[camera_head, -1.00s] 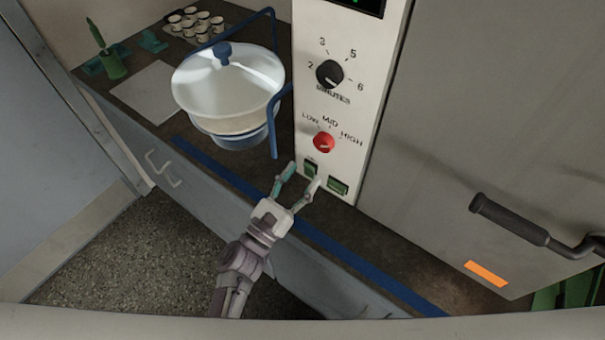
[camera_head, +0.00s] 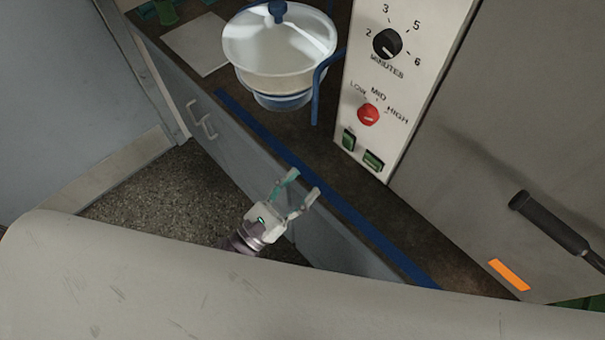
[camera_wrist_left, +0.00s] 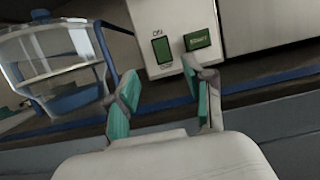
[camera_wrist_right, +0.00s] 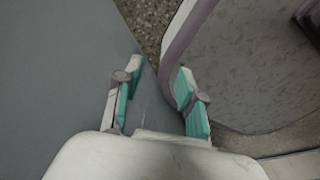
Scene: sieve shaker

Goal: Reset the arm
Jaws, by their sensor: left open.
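My left gripper (camera_head: 303,187) is open and empty in the head view, in front of the counter edge and apart from the control panel. In the left wrist view its spread fingers (camera_wrist_left: 163,108) appear below the green ON switch (camera_wrist_left: 161,50) and the green START button (camera_wrist_left: 198,39). The white control panel (camera_head: 408,75) carries a black minutes knob (camera_head: 387,43) and a red speed knob (camera_head: 368,114). My right gripper (camera_wrist_right: 156,98) shows only in its own wrist view, fingers apart with nothing between them.
A clear lidded vessel (camera_head: 280,50) with a blue knob stands on the dark counter, beside a blue bent rod (camera_head: 318,85). A blue strip (camera_head: 345,210) runs along the counter's front. A large grey door with a black handle (camera_head: 548,222) is at right. Speckled floor (camera_head: 165,195) is open at left.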

